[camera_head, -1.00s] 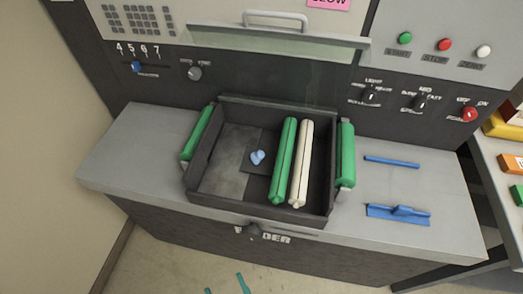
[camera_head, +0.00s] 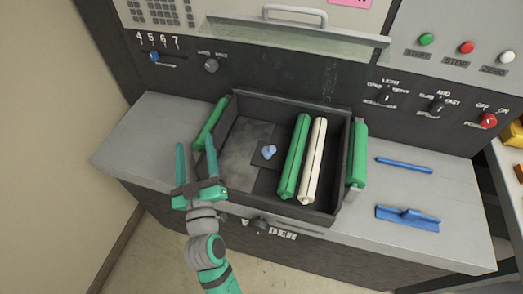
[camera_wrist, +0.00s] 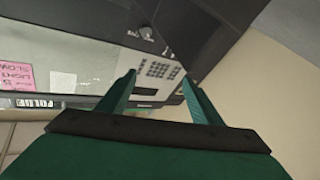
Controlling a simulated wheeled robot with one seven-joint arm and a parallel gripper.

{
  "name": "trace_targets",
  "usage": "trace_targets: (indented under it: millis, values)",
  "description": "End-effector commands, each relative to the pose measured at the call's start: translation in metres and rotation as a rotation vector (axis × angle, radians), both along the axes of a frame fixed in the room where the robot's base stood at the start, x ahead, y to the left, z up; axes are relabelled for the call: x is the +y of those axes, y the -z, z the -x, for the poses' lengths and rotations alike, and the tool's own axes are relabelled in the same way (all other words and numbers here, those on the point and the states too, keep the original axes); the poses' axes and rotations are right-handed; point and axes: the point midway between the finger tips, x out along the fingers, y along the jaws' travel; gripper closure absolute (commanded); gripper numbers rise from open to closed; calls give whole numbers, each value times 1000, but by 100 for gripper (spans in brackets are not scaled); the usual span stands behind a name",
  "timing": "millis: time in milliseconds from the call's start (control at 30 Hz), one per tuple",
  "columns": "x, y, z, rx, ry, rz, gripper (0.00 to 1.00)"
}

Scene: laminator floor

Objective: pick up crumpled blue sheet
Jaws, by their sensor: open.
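The crumpled blue sheet (camera_head: 269,152) is a small light-blue lump. It lies on the floor of the dark open tray (camera_head: 262,205), left of a green roller (camera_head: 296,156) and a cream roller (camera_head: 314,160). My gripper (camera_head: 195,152) is in front of and to the left of the tray, with its teal fingers spread and nothing between them. It is apart from the sheet. In the wrist view my gripper (camera_wrist: 158,92) also shows two parted fingers, aimed at the machine's upper panel; the sheet is not in that view.
Green side rollers (camera_head: 210,124) and (camera_head: 358,155) flank the tray. A blue rod (camera_head: 404,165) and a blue scraper-like tool (camera_head: 407,218) lie on the grey counter (camera_head: 455,235) at right. The control panel (camera_head: 290,78) rises behind. The counter's left part is clear.

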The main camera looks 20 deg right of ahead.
Motion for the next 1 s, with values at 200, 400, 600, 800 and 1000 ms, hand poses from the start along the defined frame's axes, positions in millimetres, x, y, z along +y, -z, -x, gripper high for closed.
trace_targets:
  millis: [200, 400, 600, 800, 1000]
  values:
    - [-85, -7, -19, 119, 318, -193, 41]
    - [-112, 36, 2, 262, 570, -403, 41]
    - [-118, 65, 33, 332, 761, -556, 41]
    - [-122, 77, 45, 353, 839, -612, 41]
    - [-145, 89, 31, 354, 845, -615, 41]
